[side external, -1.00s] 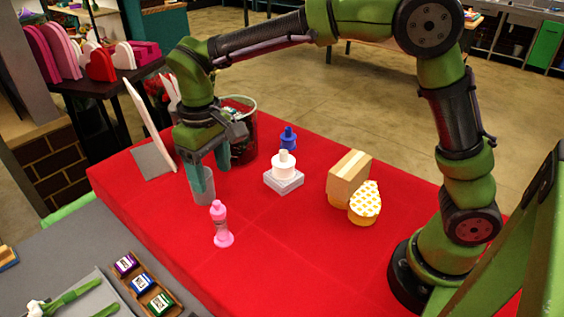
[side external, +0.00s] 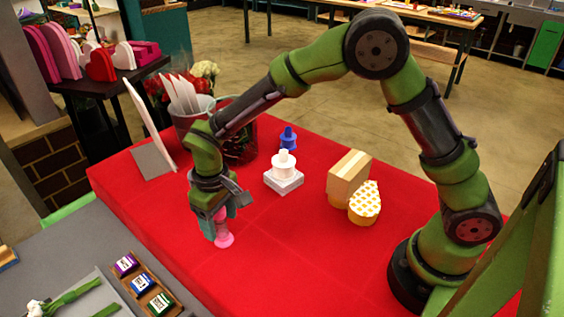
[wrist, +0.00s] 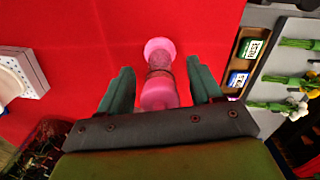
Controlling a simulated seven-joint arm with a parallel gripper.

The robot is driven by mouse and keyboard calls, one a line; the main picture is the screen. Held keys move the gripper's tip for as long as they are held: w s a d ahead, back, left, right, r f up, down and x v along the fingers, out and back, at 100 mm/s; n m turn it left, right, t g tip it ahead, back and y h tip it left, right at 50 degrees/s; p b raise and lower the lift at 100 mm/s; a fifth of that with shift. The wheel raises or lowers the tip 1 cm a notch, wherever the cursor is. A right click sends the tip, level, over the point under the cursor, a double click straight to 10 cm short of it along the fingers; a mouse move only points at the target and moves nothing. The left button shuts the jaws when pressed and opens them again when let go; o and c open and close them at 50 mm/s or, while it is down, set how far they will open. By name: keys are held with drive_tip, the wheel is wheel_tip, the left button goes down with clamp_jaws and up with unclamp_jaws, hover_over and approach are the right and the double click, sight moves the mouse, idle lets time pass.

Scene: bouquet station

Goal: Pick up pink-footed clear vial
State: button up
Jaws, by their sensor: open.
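The pink-footed clear vial (side external: 224,240) stands upright on the red cloth, its upper part mostly hidden behind my gripper in the side view. In the wrist view the vial (wrist: 158,62) shows a pink foot, a clear, dark-looking middle and a pink top. My gripper (side external: 215,238) is lowered at the vial. In the wrist view my gripper (wrist: 161,75) is open, with one teal finger on each side of the vial. A gap shows between the vial and each finger.
A white stepped object (side external: 284,178) and a blue bottle (side external: 288,138) stand behind right. A tan box (side external: 349,176) and a yellow dotted heart-shaped box (side external: 365,205) are farther right. A tray of small labelled boxes (side external: 143,285) lies front left. Red cloth around the vial is clear.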

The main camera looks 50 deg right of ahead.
clamp_jaws()
idle(0.3)
drive_tip(key=shift+r, duration=0.1)
idle(0.4)
